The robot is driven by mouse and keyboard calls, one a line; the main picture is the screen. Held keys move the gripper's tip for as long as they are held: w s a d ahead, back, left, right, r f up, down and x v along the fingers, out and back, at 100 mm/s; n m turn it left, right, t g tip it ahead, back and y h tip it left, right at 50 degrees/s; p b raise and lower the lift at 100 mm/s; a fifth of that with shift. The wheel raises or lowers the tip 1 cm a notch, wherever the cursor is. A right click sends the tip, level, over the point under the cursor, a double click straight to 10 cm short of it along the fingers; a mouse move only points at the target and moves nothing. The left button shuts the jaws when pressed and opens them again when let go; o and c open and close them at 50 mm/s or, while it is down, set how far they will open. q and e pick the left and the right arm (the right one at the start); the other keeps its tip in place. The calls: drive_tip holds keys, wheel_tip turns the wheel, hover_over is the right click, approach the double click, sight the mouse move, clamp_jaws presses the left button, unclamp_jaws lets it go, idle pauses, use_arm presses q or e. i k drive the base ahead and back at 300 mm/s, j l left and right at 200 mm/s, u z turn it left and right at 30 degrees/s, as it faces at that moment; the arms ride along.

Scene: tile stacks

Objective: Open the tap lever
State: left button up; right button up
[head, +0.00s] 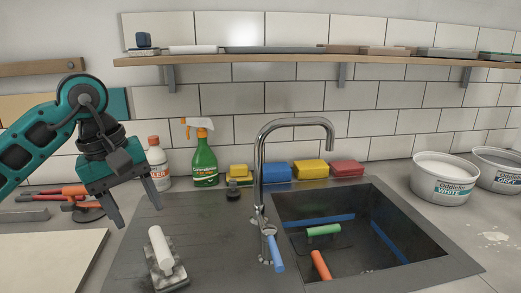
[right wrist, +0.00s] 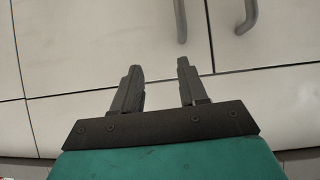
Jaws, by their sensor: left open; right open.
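The chrome tap (head: 259,165) stands at the left edge of the sink, and its spout arches right over the basin. Its lever with a blue grip (head: 276,253) is low on the tap's front, pointing down toward the front. My left gripper (head: 136,207) is open and empty above the left side of the counter, well left of the tap and apart from it. My right gripper (right wrist: 159,66) is open and empty in the right wrist view, in front of pale cabinet doors. It is not in the head view.
The sink (head: 350,262) holds a green-handled and an orange-handled tool. A green spray bottle (head: 205,163), a white bottle (head: 157,163) and coloured sponges (head: 311,169) stand behind. Tubs (head: 441,181) stand right.

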sight(269, 232)
drive_tip(key=k, duration=0.95)
